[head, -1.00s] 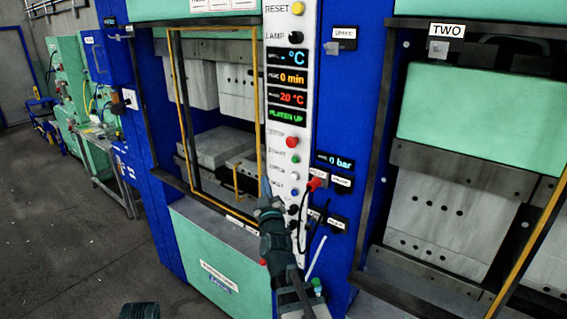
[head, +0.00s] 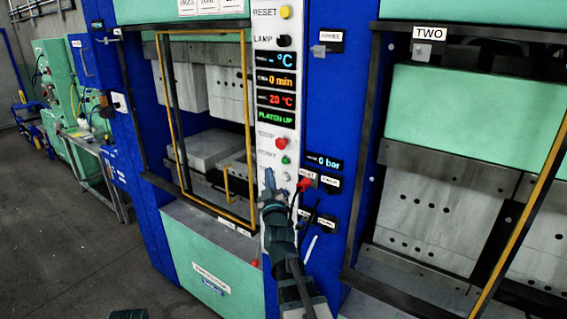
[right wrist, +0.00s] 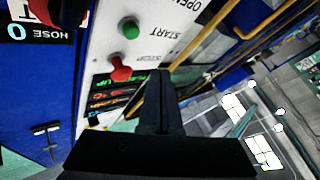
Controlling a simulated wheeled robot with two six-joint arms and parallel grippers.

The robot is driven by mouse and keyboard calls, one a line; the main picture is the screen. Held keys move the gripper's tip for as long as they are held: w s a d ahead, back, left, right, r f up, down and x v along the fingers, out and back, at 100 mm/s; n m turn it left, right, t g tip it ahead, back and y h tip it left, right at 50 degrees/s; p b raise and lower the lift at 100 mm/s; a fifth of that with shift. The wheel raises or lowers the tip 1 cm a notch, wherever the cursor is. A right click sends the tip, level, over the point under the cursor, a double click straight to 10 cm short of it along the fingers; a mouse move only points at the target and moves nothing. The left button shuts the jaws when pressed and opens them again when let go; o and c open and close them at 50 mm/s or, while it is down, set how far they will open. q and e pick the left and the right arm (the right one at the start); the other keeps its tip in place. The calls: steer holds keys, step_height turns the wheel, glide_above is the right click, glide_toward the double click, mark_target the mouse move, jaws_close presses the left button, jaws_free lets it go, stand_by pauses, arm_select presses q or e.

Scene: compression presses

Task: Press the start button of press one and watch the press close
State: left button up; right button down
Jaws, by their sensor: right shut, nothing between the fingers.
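The start button of press one is a green button (head: 286,160) on the white control panel (head: 264,150). It also shows in the right wrist view (right wrist: 130,28), with the label START beside it. The red stop button (head: 281,142) sits just above it in the head view. My right gripper (head: 269,179) is shut and empty, its tip in front of the panel, a little below and left of the green button. I cannot tell whether it touches the panel. Press one (head: 205,60) stands open behind its yellow-framed guard, and its display reads PLATEN UP.
A red hose fitting (head: 305,184) and dark connectors sit right of the panel, close to my right gripper. Press two (head: 455,110) stands to the right. A workbench (head: 98,142) is at the left, with open grey floor (head: 70,240) before it.

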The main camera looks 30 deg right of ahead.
mark_target(285, 161)
steer(key=shift+w+d, duration=0.3)
steer(key=shift+d, duration=0.45)
steer(key=shift+w+d, duration=0.35)
steer(key=shift+d, duration=0.4)
steer(key=shift+w+d, duration=0.3)
steer(key=shift+d, duration=0.45)
steer(key=shift+d, duration=0.1)
stand_by(0.3)
steer(key=shift+w+d, duration=0.15)
steer(key=shift+d, duration=0.15)
